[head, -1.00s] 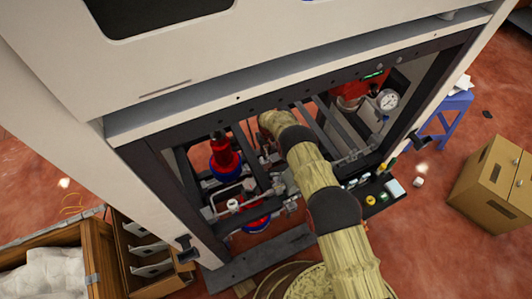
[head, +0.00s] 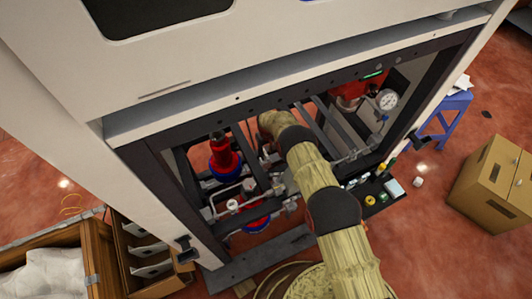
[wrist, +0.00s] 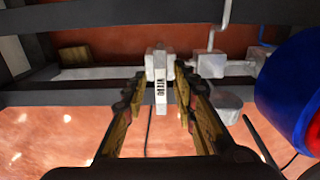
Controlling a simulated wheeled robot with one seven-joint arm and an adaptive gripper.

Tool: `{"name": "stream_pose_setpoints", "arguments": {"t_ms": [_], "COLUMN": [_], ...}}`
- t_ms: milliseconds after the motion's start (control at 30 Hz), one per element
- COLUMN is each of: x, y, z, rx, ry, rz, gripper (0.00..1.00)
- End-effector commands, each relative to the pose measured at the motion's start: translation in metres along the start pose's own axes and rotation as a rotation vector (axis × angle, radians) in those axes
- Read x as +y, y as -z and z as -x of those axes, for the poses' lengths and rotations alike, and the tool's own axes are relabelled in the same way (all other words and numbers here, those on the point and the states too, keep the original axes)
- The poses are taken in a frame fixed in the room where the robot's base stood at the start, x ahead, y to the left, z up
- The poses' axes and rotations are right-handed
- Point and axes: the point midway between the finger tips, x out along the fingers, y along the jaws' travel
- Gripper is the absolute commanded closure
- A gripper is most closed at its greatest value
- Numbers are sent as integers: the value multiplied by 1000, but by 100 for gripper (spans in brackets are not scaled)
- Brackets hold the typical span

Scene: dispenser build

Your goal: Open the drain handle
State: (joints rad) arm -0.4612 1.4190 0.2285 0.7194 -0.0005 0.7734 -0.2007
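In the wrist view a light grey, slotted part (wrist: 160,78), which looks like the drain handle, sticks up in the middle of the picture. My gripper (wrist: 161,80) is open, with one finger on each side of this part. A gap shows between the part and the left finger; the right finger is very close, and I cannot tell if it touches. In the head view my arm reaches into the open lower bay of the dispenser (head: 270,95), and my gripper and the handle are hidden there.
A blue and red round body (wrist: 295,90) is close on the right in the wrist view. Dark frame bars (wrist: 85,97) and grey pipes (wrist: 218,40) run around the gripper.

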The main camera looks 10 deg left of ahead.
Motion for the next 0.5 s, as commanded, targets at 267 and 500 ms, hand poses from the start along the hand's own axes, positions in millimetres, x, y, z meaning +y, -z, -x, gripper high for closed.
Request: {"name": "stream_pose_setpoints", "arguments": {"t_ms": [267,500], "x": [0,0], "y": [0,0], "z": [0,17], "rx": [-1,0], "ry": [0,0], "rz": [-1,-1], "gripper": [70,70]}}
